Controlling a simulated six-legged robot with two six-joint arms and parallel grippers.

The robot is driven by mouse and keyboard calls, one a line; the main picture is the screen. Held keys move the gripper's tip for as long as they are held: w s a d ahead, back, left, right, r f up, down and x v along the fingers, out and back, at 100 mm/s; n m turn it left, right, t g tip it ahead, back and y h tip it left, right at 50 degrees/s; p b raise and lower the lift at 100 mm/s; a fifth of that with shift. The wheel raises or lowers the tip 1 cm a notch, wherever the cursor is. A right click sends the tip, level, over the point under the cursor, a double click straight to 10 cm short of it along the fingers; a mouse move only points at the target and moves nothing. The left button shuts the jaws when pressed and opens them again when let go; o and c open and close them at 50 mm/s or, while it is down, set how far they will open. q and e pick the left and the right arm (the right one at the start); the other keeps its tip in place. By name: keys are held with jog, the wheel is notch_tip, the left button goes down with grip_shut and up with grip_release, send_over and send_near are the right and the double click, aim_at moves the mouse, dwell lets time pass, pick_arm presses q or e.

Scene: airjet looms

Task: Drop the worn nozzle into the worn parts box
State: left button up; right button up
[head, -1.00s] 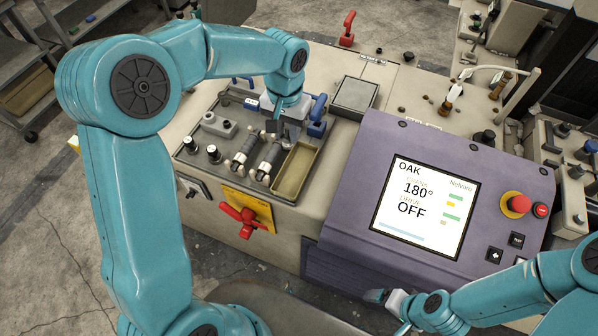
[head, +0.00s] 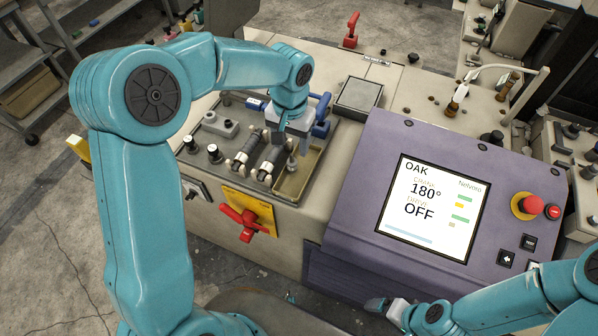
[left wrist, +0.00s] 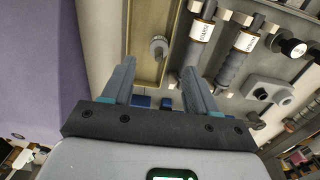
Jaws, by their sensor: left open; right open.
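The worn parts box is a shallow tan tray (head: 290,188) at the right side of the sunken panel on the machine top; its rim also shows in the left wrist view (left wrist: 128,30). My left gripper (head: 291,146) hangs over its back part with the fingers apart. The worn nozzle (head: 291,163), a small grey part, shows just below the fingers, inside the box outline. In the left wrist view the nozzle (left wrist: 158,46) shows beyond the open fingertips, apart from both. I cannot tell whether it rests on the box floor. My right gripper (head: 377,304) is open and empty, low before the purple console.
Two dark cylindrical nozzles (head: 243,157) lie in holders left of the box. A blue-handled part (head: 322,116) stands close to the right of the left gripper. A red switch (head: 244,222) and the purple console (head: 340,215) with its screen are in front and to the right.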

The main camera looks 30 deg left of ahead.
pick_arm(q)
notch_tip(320, 180, up, 16)
jog(key=shift+r, duration=0.2)
jog(key=shift+w+a+f, duration=0.1)
dwell(0.3)
jog(key=shift+s, duration=0.2)
